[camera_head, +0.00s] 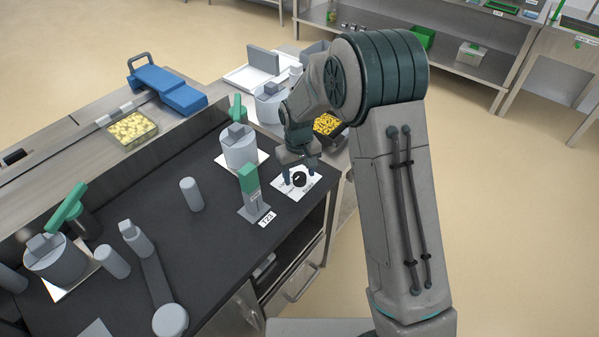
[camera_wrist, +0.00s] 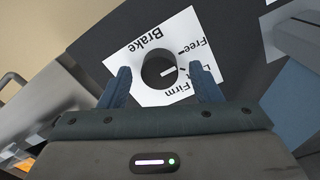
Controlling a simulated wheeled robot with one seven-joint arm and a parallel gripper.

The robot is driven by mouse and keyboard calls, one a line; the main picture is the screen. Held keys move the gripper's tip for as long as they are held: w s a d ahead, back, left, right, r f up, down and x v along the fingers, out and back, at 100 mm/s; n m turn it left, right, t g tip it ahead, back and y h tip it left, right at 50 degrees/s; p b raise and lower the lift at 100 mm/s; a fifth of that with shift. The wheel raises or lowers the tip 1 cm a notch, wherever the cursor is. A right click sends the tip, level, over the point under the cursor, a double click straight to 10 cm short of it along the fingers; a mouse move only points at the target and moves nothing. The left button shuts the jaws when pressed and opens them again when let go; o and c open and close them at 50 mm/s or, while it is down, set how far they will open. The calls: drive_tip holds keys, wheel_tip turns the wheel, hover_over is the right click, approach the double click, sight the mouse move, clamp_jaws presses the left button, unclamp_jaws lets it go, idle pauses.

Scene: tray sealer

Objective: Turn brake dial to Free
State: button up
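The brake dial (camera_head: 300,180) is a round black knob on a white card (camera_head: 290,190) at the right end of the dark worktop. In the wrist view the dial (camera_wrist: 157,66) has a white mark pointing right in the picture, towards a partly hidden word starting with "L", between "Free" and "Firm". The card (camera_wrist: 135,62) also reads "Brake". My gripper (camera_head: 300,172) is over the card. In the wrist view my gripper (camera_wrist: 160,69) is open, with one blue finger on each side of the dial. Gaps show between fingers and knob; their height above the card is unclear.
The worktop's edge is close on the right.

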sight(299, 177)
wheel_tip(299, 177, up, 14)
drive_tip(key=shift+p, duration=0.3)
idle(0.3)
drive_tip(key=shift+a+f, duration=0.1)
drive_tip(key=s+d+r+m+t+p, duration=0.1)
drive_tip(key=s+d+r+m+p, duration=0.2)
drive_tip(key=s+d+r, duration=0.75)
drive_tip(key=s+d+m+t+p, duration=0.1)
drive_tip(key=s+d, duration=0.1)
drive_tip(key=s, duration=0.5)
drive_tip(key=s+d+r+m+p, duration=0.1)
drive_tip(key=s+d+p, duration=0.1)
drive_tip(key=s, duration=0.5)
drive_tip(key=shift+s+d+r+t, duration=0.3)
drive_tip(key=shift+d+t, duration=0.1)
drive_tip(key=shift+d, duration=0.4)
